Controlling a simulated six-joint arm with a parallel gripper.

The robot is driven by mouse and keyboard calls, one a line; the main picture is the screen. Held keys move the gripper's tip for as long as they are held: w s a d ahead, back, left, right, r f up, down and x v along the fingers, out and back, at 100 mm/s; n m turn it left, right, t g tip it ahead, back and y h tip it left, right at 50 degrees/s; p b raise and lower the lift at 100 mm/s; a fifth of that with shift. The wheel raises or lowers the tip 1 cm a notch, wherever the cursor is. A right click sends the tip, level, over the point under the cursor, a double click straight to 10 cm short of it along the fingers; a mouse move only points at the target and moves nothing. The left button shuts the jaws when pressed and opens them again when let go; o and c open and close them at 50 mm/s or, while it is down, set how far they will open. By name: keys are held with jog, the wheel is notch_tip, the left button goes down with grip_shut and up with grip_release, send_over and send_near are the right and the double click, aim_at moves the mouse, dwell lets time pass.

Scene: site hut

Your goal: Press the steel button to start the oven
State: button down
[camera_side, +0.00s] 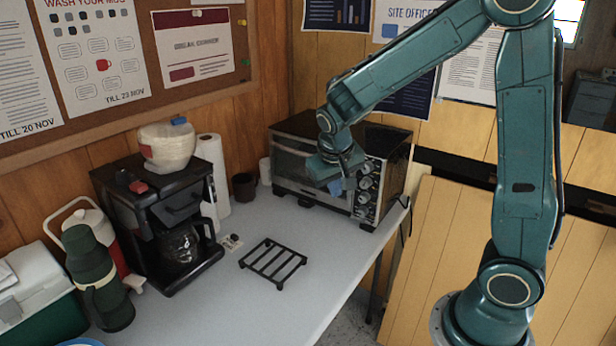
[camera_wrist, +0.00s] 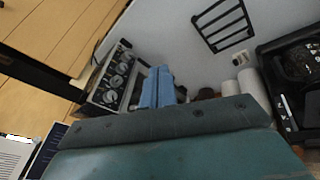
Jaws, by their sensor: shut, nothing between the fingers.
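The toaster oven (camera_side: 293,166) stands at the far end of the grey table, with a glass door and a steel control panel (camera_side: 367,190) at its right. I cannot clearly pick out the steel button among the controls. My gripper (camera_side: 336,187) hangs in front of the oven, just left of the panel, and hides part of the door. Its blue fingers (camera_wrist: 158,84) are together and empty, beside the panel in the wrist view. Contact cannot be told.
A black wire rack (camera_side: 273,264) lies on the table (camera_side: 239,308). A coffee maker (camera_side: 160,218), paper towel roll (camera_side: 211,165), dark cup (camera_side: 244,187) and green flask (camera_side: 98,277) stand to the left. The table's right edge runs close to the oven. The front middle is clear.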

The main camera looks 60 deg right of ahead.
aim_at(362, 221)
jog(key=w+d+f+g+h, duration=0.1)
jog(key=d+f, duration=0.2)
jog(key=f, duration=0.5)
jog(key=w+d+f+m+g+h, duration=0.1)
jog(key=d+f+h, duration=0.1)
jog(key=f, duration=0.6)
jog(key=d+f+m+g+h, duration=0.1)
jog(key=d+f, duration=0.4)
jog(key=f, duration=0.3)
jog(key=shift+w+d+f+g+h, duration=0.1)
jog(key=shift+w+f+g+h, duration=0.2)
jog(key=shift+w+h, duration=0.1)
jog(key=shift+d, duration=0.1)
jog(key=shift+d, duration=4.3)
